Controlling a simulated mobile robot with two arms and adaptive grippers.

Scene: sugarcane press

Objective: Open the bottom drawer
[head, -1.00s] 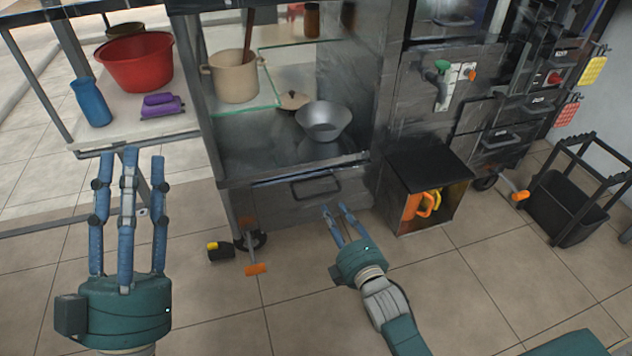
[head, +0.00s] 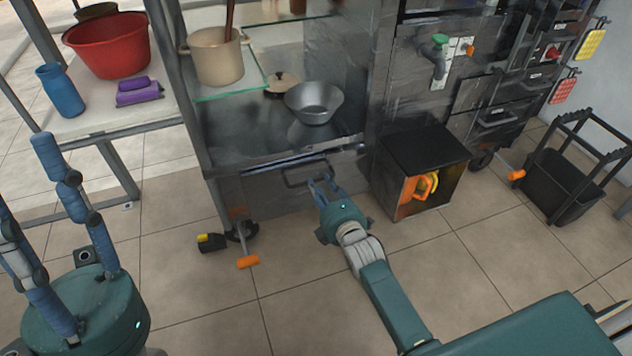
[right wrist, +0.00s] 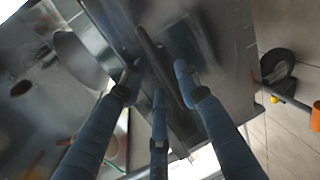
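The bottom drawer (head: 265,195) is a dark metal front low on the press cabinet, and it looks shut. Its dark bar handle (head: 293,180) shows on the front, partly hidden by my right fingers. My right gripper (head: 322,182) is at the right part of the handle. In the right wrist view, the handle (right wrist: 152,50) runs between the spread blue fingers of my right gripper (right wrist: 157,75); they look open, and I cannot tell whether they touch it. My left gripper (head: 25,185) is at the lower left, its fingers apart and empty, far from the drawer.
A black box (head: 425,150) with orange and yellow items stands right of the drawer. A caster wheel with an orange pedal (head: 247,262) is at the cabinet's left foot. A metal bowl (head: 313,103) and a pot (head: 216,57) sit above.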

